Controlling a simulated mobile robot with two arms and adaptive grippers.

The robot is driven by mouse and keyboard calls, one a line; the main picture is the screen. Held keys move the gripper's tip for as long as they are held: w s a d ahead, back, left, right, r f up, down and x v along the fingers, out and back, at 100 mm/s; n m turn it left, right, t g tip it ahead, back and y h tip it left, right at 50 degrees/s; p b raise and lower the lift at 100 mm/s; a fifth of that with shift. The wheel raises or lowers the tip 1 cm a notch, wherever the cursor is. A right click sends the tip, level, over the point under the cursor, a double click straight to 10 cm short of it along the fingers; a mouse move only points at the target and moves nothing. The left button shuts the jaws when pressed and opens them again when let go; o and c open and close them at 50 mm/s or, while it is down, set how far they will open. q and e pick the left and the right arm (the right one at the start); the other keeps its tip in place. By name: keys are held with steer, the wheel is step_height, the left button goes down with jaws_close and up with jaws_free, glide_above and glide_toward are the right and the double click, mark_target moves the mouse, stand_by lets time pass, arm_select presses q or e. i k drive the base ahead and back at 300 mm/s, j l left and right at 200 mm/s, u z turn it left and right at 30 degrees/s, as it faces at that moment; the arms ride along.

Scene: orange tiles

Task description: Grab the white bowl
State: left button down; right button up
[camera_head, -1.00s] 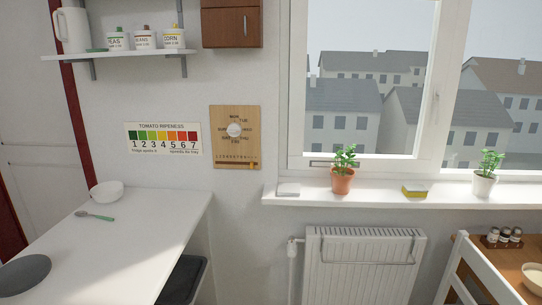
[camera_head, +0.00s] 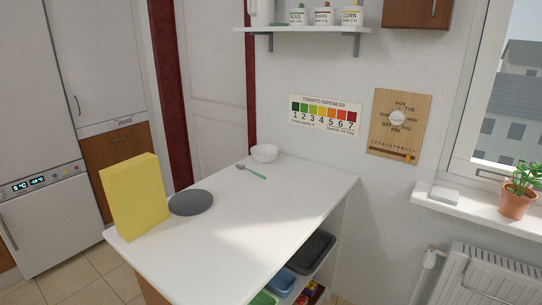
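The white bowl (camera_head: 264,154) stands upright at the far end of the white counter (camera_head: 240,240), close to the wall. A spoon with a green handle (camera_head: 252,172) lies on the counter just in front of it. Neither of my grippers shows in the head view.
A yellow box (camera_head: 136,196) stands at the counter's near left corner, with a grey round plate (camera_head: 191,203) beside it. The counter's middle and right are clear. A shelf with containers (camera_head: 312,246) is under the counter. A radiator (camera_head: 490,275) is at the right.

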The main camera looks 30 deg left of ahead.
mark_target(263, 154)
steer(key=j+u, duration=0.15)
steer(key=u, duration=0.3)
steer(key=j+u, duration=0.15)
steer(key=u, duration=0.3)
steer(key=j+u, duration=0.15)
steer(key=u, duration=0.3)
steer(key=i+j+u, duration=0.45)
steer(key=j, duration=0.25)
steer(key=i+j+u, duration=0.85)
steer(key=i, duration=0.25)
steer(key=i+j+z, duration=0.1)
steer(key=i, duration=0.55)
steer(key=i+j+z, duration=0.15)
steer(key=i, duration=0.45)
steer(key=i+l+z, duration=0.1)
steer(key=i+z, duration=0.15)
steer(key=z, duration=0.25)
steer(key=i+z, duration=0.3)
steer(key=z, duration=0.15)
steer(key=i+z, duration=0.25)
steer(key=z, duration=0.25)
steer(key=i+j+z, duration=0.25)
steer(key=z, duration=0.25)
